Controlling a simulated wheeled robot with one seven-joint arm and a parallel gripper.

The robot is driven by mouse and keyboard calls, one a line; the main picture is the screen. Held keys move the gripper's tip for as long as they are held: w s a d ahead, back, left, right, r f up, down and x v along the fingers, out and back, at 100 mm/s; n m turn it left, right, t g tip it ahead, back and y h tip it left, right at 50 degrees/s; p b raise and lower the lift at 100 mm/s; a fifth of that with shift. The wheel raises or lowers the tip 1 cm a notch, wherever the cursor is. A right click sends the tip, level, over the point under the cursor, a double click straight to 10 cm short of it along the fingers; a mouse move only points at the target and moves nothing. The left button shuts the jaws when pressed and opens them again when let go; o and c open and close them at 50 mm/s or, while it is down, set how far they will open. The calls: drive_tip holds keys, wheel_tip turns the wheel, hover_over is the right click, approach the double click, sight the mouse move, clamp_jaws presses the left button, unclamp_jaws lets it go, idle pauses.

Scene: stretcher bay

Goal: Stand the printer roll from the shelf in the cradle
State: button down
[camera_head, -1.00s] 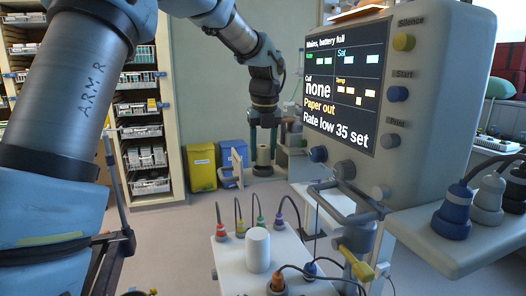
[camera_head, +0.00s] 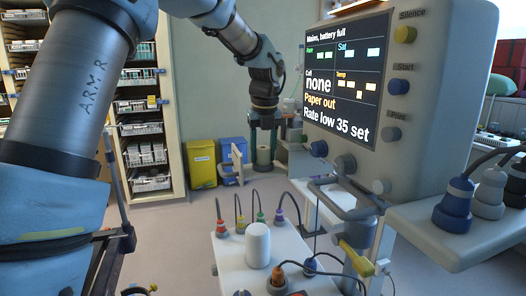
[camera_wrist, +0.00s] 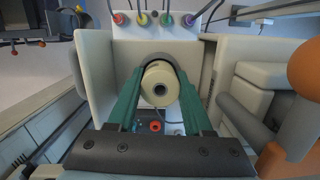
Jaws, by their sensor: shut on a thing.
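The printer roll (camera_wrist: 161,84), cream with a dark centre hole, shows end-on between the green fingers of my gripper (camera_wrist: 160,95) in the wrist view. The gripper is shut on it. A dark grey curved rim (camera_wrist: 158,58), which looks like the cradle, arcs behind the roll; I cannot tell whether they touch. In the head view the roll (camera_head: 263,154) looks upright between the dark fingers of my gripper (camera_head: 264,142). A dark round base (camera_head: 263,170) shows just below it. The roll's lower end is hard to make out in both views.
The monitor (camera_head: 425,100) stands close at right, its screen reading "Paper out". A white trolley top (camera_head: 232,272) with several coloured plugs and a white cylinder (camera_head: 257,246) is in front. Cream walls (camera_wrist: 98,75) flank the roll. Yellow (camera_head: 201,163) and blue bins stand behind.

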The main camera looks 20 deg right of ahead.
drive_tip(key=shift+f, duration=0.2)
drive_tip(key=shift+r, duration=0.2)
drive_tip(key=shift+r+p, duration=0.65)
drive_tip(key=shift+p, duration=0.25)
drive_tip(key=shift+p, duration=0.55)
idle(0.6)
drive_tip(key=shift+f+b, duration=0.35)
drive_tip(key=shift+f, duration=0.5)
idle(0.5)
drive_tip(key=shift+r, duration=0.1)
drive_tip(key=shift+r+p, duration=0.75)
drive_tip(key=shift+p, duration=0.15)
drive_tip(key=shift+f+b, duration=0.45)
drive_tip(key=shift+f, duration=0.4)
idle(0.9)
